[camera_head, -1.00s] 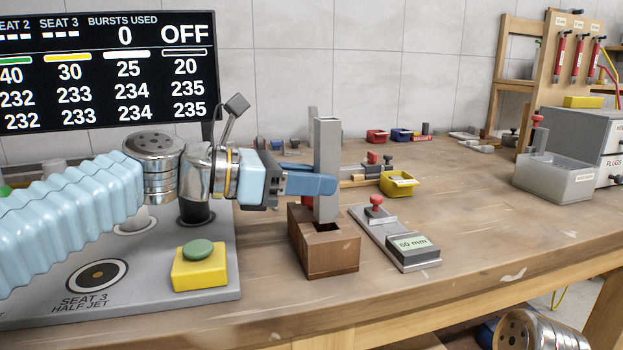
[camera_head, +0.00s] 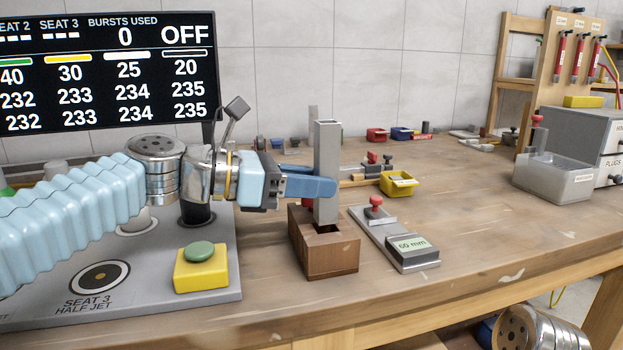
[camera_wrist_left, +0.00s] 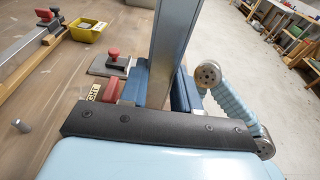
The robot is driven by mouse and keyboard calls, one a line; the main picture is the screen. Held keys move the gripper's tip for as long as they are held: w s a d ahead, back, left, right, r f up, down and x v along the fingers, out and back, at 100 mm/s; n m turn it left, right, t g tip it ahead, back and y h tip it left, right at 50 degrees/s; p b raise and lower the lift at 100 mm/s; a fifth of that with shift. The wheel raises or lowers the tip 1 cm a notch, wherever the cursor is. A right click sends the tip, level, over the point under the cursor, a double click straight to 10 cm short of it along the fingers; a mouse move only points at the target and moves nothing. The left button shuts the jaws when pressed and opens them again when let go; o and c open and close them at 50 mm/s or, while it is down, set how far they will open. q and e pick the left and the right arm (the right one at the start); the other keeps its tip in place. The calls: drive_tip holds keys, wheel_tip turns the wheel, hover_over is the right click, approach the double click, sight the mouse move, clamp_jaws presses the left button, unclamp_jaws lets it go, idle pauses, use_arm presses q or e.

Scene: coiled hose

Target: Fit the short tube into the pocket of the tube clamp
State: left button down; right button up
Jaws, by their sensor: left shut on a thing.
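My left gripper (camera_head: 325,187) is shut on a grey square short tube (camera_head: 326,150) and holds it upright. The tube also shows between the fingers in the left wrist view (camera_wrist_left: 175,45). Its lower end is at the dark opening in the top of a wooden block (camera_head: 332,262); I cannot tell whether the end is above the opening or just inside it. No part is labelled as the tube clamp; this block is the piece with a pocket under the tube. My right gripper is not seen.
A grey plate (camera_head: 379,222) with a red knob and a "60 mm" label lies right of the block. A yellow bin (camera_head: 398,183) and red-knobbed fixture (camera_head: 373,160) are behind. A yellow base with a green button (camera_head: 200,270) stands left. The table's right middle is clear.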

sight(316, 218)
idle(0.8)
use_arm(q)
drive_tip(key=shift+f+b, duration=1.85)
drive_tip(key=shift+f, duration=1.1)
drive_tip(key=shift+r+p, duration=2.65)
drive_tip(key=shift+p, duration=0.2)
drive_tip(key=shift+p, duration=0.6)
drive_tip(key=shift+f+b, duration=0.75)
drive_tip(key=shift+f, duration=0.25)
